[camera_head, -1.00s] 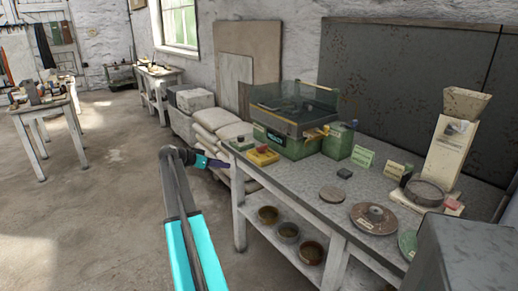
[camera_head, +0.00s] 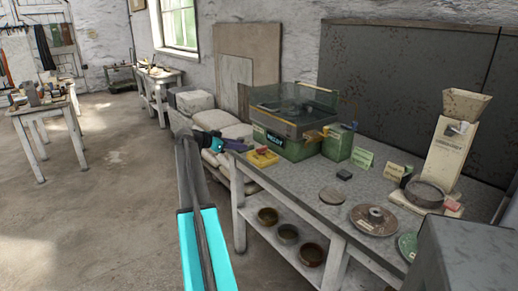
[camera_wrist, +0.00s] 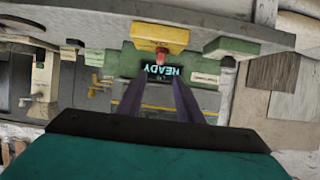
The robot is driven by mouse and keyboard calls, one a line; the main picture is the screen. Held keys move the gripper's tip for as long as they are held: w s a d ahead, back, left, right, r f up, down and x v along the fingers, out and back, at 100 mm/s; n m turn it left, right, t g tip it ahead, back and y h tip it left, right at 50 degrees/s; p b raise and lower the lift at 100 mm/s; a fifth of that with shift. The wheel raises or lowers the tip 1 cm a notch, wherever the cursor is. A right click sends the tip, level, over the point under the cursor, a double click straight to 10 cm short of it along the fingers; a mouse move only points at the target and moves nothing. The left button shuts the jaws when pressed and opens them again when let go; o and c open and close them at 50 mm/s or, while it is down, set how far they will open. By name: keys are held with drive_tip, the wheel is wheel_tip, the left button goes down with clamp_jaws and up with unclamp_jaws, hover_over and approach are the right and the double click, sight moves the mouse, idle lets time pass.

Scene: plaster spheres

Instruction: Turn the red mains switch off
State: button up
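A yellow box (camera_head: 262,158) sits at the left front of the grey bench, before the green machine (camera_head: 295,148) whose display reads READY. In the wrist view, which looks upside down, the yellow box (camera_wrist: 160,37) bears a red knob (camera_wrist: 161,53). I cannot read any mains label on it. My gripper (camera_head: 243,147) reaches over the bench's left end, just left of the yellow box. In the wrist view my gripper's two dark fingers (camera_wrist: 160,88) are apart with nothing between them, pointing toward the display and red knob.
A small green box (camera_wrist: 230,47) stands beside the yellow box. A glass-sided tray tops the machine. Cards, a dark disc (camera_head: 332,195), a brown wheel (camera_head: 373,219) and a hopper device (camera_head: 450,140) stand along the bench (camera_head: 305,188). Open floor lies left.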

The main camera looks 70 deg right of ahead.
sight(259, 148)
drive_tip(key=p+x, duration=0.1)
drive_tip(key=x, duration=1.1)
drive_tip(key=shift+d+f+p, duration=0.15)
drive_tip(key=shift+d+p, duration=0.05)
drive_tip(key=shift+p, duration=0.1)
clamp_jaws()
